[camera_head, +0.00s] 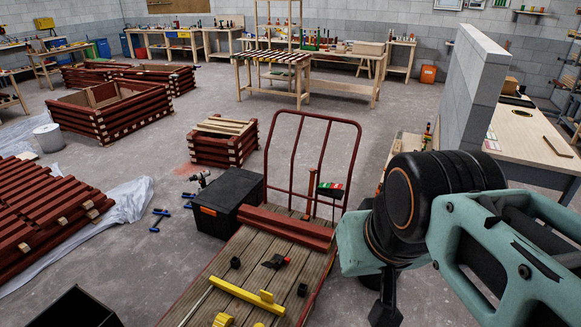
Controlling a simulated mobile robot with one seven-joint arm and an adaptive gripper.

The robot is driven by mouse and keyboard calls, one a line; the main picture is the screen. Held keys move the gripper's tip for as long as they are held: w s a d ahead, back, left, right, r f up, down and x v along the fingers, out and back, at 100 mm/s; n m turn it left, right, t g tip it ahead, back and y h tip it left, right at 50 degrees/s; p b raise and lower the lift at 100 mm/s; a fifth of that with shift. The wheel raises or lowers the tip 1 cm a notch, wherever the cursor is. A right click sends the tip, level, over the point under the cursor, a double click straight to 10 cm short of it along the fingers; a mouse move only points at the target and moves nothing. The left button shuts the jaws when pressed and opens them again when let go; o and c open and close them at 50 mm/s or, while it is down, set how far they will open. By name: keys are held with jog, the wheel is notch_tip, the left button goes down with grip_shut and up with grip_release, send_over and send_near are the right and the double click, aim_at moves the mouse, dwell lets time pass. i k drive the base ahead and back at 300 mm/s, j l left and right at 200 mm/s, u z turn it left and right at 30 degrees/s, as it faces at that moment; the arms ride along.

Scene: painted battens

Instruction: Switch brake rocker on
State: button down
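I cannot tell for certain which part is the brake rocker. A small black piece with a red part (276,261) lies on the wooden deck (262,262) of a red-framed platform cart. A small black panel with red, green and pale marks (330,190) is at the cart's red tube handle (355,150). Either could be the rocker, and no switch position is readable. My gripper (386,312) hangs dark at the lower edge, right of the deck and apart from both pieces. Its fingertips are not clear, so its opening cannot be read.
Dark red battens (287,227) lie across the deck beside a yellow bar (247,296) and small black blocks. A black toolbox (229,203) stands left of the cart. A grey block wall (474,90) and a wooden workbench (530,145) are at right.

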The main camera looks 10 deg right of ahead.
aim_at(332, 186)
jog(key=i+l, duration=0.1)
jog(key=l, duration=0.25)
jog(key=i+l, duration=0.15)
jog(key=l, duration=0.2)
jog(key=i+l+z, duration=0.1)
jog(key=l, duration=0.3)
jog(key=i+l, duration=0.15)
jog(key=l, duration=0.2)
jog(key=i+l, duration=0.25)
jog(key=i+l+z, duration=0.15)
jog(key=i, duration=0.35)
jog(key=i+j, duration=0.15)
jog(key=i, duration=0.35)
jog(key=i+j+z, duration=0.1)
jog(key=i, duration=0.45)
jog(key=j, duration=0.05)
